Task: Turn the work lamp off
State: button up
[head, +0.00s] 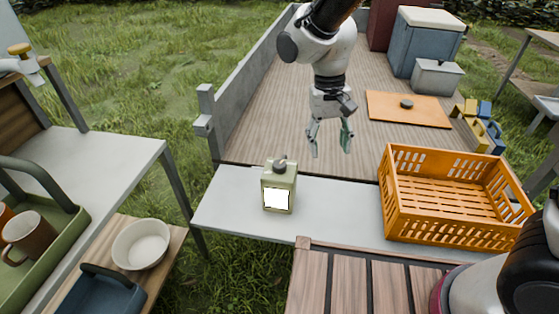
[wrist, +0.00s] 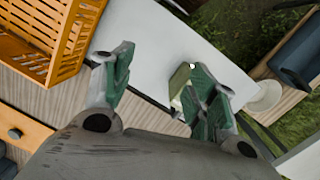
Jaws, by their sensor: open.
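The work lamp (head: 279,170) is a small pale-green box with a bright white front panel and a dark grey knob or switch on top. It stands upright on the light grey tabletop, left of the orange crate. My gripper (head: 330,144) is open and empty, in the air above and to the right of the lamp, apart from it. In the wrist view the lamp (wrist: 178,79) shows beside the right-hand finger of my gripper (wrist: 160,84), which hides part of it.
An orange slatted crate (head: 388,202) stands on the right of the grey tabletop (head: 345,212); the surface between crate and lamp is clear. Behind lie a wooden deck, an orange board (head: 385,112) and a blue cooler (head: 420,52). A white bowl (head: 141,244) sits lower left.

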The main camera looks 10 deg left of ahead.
aim_at(279, 164)
jog(key=a+f+m, duration=0.1)
jog(key=a+f, duration=0.1)
jog(key=a, duration=0.1)
jog(key=w+a+f+m, duration=0.1)
jog(key=a+f+m, duration=0.1)
jog(key=a, duration=0.1)
jog(key=w+a+f+m, duration=0.1)
jog(key=a+f, duration=0.1)
jog(key=a, duration=0.2)
jog(key=shift+m+t, duration=0.3)
jog(key=shift+m, duration=0.1)
jog(key=w+a+m, duration=0.1)
jog(key=w+a+r+m+y, duration=0.1)
jog(key=m, duration=0.1)
jog(key=shift+a+r, duration=0.25)
jog(key=shift+a, duration=0.05)
jog(key=shift+w+a+m+t, duration=0.2)
jog(key=shift+m+t, duration=0.1)
jog(key=shift+m, duration=0.8)
jog(key=shift+f, duration=0.2)
notch_tip(279, 164, down, 7)
jog(key=shift+d+f, duration=0.1)
jog(key=shift+f, duration=0.1)
jog(key=shift+c, duration=0.2)
jog(key=c, duration=1)
